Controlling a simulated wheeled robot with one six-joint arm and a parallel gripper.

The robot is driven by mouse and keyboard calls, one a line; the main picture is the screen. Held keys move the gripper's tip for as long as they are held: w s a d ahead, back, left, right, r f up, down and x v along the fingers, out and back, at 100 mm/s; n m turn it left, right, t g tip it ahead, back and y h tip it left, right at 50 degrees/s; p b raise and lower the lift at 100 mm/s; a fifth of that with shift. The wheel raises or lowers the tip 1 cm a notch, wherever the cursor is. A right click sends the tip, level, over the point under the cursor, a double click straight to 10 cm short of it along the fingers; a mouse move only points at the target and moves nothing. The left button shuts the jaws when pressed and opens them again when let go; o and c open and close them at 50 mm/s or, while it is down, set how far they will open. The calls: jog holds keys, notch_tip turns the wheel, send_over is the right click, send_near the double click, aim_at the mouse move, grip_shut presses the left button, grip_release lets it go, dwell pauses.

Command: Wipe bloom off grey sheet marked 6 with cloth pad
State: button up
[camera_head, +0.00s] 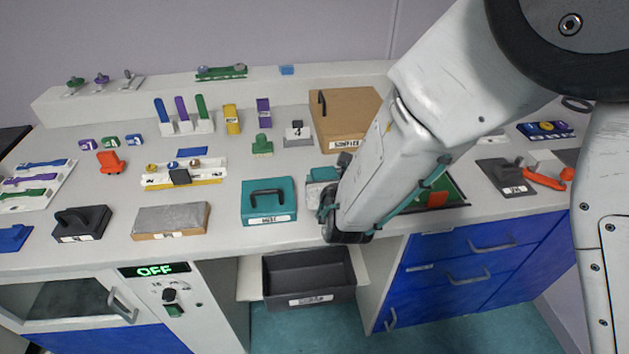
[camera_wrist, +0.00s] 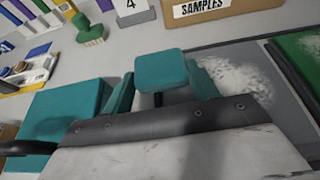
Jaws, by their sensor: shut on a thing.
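My gripper (camera_wrist: 160,90) is shut on a pad with a square teal top (camera_wrist: 160,68). In the head view, the gripper (camera_head: 326,208) is at the front of the bench, right of the teal box, and the pad's teal top (camera_head: 323,174) shows beside it. A grey sheet (camera_wrist: 272,112) lies under and right of the gripper in the wrist view, with a patch of white speckled bloom on it. The pad's underside is hidden, so I cannot tell whether it touches the sheet. No number 6 is visible. My arm covers most of the sheet in the head view.
A teal lidded box (camera_head: 284,186) stands close left of the gripper. A green sheet (camera_wrist: 306,48) lies to the right. The brown SAMPLES box (camera_head: 352,108) and a card marked 4 (camera_head: 298,132) stand behind. An open dark drawer (camera_head: 310,280) sits below the bench edge.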

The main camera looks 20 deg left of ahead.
jog(key=shift+w+d+f, duration=0.1)
jog(key=shift+w+d, duration=0.3)
jog(key=shift+d, duration=0.3)
jog(key=shift+w+d+r, duration=0.1)
jog(key=shift+w+d, duration=0.35)
jog(key=shift+d, duration=0.2)
jog(key=shift+w+d+f, duration=0.1)
jog(key=shift+w+d, duration=0.3)
jog(key=shift+d, duration=0.3)
jog(key=shift+w+d+f, duration=0.1)
jog(key=shift+d+f, duration=0.1)
jog(key=shift+d, duration=0.15)
jog(key=shift+r, duration=0.5)
jog(key=r, duration=0.1)
jog(key=d+r, duration=0.1)
jog(key=r, duration=0.1)
jog(key=shift+w+r, duration=0.15)
jog(key=shift+w, duration=0.05)
jog(key=shift+c, duration=0.8)
jog(key=shift+a+r, duration=0.15)
jog(key=shift+r, duration=0.5)
jog(key=shift+s+a+r, duration=0.1)
jog(key=shift+a+r, duration=0.2)
jog(key=shift+a, duration=0.05)
jog(key=shift+r, duration=0.1)
